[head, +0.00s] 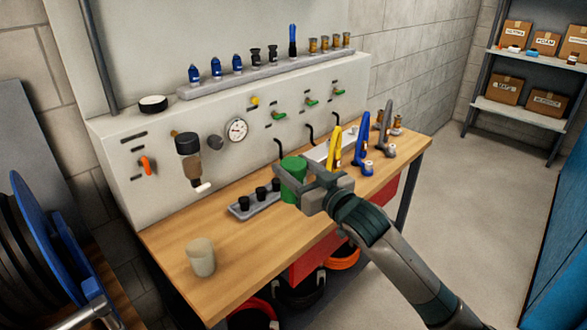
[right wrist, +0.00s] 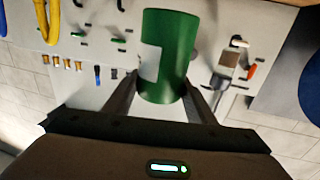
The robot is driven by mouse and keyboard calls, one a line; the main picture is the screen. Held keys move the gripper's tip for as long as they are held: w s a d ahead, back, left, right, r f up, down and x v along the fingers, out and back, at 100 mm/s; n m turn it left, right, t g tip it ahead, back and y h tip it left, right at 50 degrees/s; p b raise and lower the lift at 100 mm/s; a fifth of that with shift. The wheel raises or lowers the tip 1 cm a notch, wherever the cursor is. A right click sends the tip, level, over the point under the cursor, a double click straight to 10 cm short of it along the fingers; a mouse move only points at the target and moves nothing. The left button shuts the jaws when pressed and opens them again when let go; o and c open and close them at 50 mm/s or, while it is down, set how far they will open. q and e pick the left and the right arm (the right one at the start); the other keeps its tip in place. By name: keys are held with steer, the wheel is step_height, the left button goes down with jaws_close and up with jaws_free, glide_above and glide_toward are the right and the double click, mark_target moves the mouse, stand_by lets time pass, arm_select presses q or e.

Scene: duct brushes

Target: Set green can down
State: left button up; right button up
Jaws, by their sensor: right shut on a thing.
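A green can (head: 291,177) is held by my right gripper (head: 296,184) over the wooden workbench (head: 235,255). In the right wrist view the green can (right wrist: 170,55) sits between the two fingers of the right gripper (right wrist: 163,95), with a pale label on its side. From the head view I cannot tell whether the can's base touches the bench. My left gripper is not in view.
A grey tray (head: 240,212) with black pieces lies left of the can. A beige cup (head: 201,257) stands at the bench's near left. Yellow (head: 334,150) and blue (head: 361,150) upright tools stand to the right. Bare wood lies between the cup and the right arm.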

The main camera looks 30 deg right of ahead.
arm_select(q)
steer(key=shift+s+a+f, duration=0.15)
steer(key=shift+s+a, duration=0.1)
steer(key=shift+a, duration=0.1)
arm_select(e)
steer(key=shift+a, duration=0.1)
steer(key=shift+s+a+f, duration=0.2)
steer(key=shift+f, duration=0.1)
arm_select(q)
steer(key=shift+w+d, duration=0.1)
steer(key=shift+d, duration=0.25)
arm_select(e)
steer(key=s+a+f+m+h, duration=0.1)
steer(key=s+a+f+h, duration=0.1)
steer(key=s+a+f, duration=0.5)
steer(key=s+a, duration=0.2)
steer(key=s, duration=0.3)
steer(key=shift+a+m+h, duration=0.3)
steer(key=shift+m+h, duration=0.1)
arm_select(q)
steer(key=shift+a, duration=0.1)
arm_select(e)
steer(key=shift+f, duration=0.1)
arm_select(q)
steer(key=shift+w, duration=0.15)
arm_select(e)
steer(key=s+f, duration=0.3)
steer(key=s, duration=0.6)
steer(key=shift+s+f, duration=0.2)
steer(key=shift+f, duration=0.05)
